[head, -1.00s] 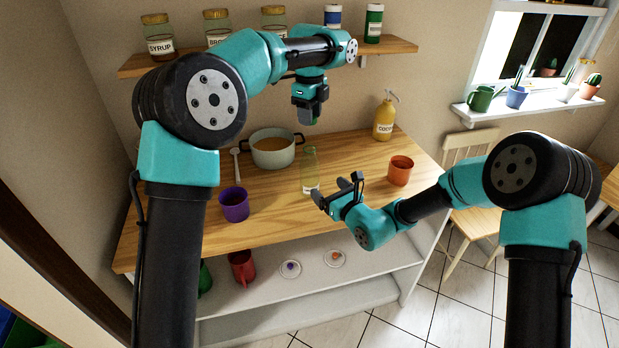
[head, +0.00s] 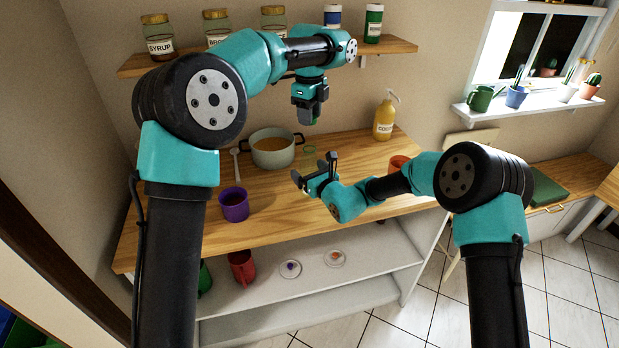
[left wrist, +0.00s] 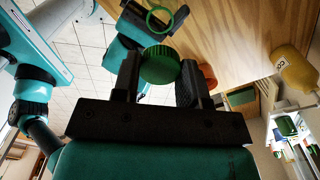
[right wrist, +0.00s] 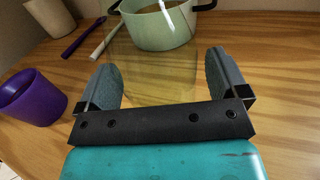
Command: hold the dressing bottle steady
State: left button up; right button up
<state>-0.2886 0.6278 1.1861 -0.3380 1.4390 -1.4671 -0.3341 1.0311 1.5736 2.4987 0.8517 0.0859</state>
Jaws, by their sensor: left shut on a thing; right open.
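The dressing bottle (head: 309,153) is clear glass and stands upright on the wooden counter, its lower part hidden behind my right gripper in the head view. Its open green-rimmed mouth (left wrist: 165,18) shows in the left wrist view. My right gripper (head: 315,170) is open, with its fingers on either side of the see-through bottle (right wrist: 150,75) in the right wrist view; I cannot tell whether they touch it. My left gripper (head: 310,117) is above the bottle, shut on a green cap (left wrist: 160,66), which is apart from the bottle.
A pot (head: 272,151) of brownish liquid stands behind and left of the bottle, with a pale spoon (head: 236,165) beside it. A purple cup (head: 234,204) is at left front. An orange cup (head: 398,162) is partly hidden by my right arm. A yellow pump bottle (head: 384,120) stands at back right.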

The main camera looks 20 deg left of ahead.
jog(key=c, duration=1.3)
pick_arm(q)
jog(key=shift+f, duration=2.5)
pick_arm(e)
jog(key=shift+c, duration=0.2)
pick_arm(q)
jog(key=shift+f, duration=0.1)
jog(key=shift+f, duration=0.8)
jog(key=shift+f, duration=0.5)
pick_arm(e)
grip_shut()
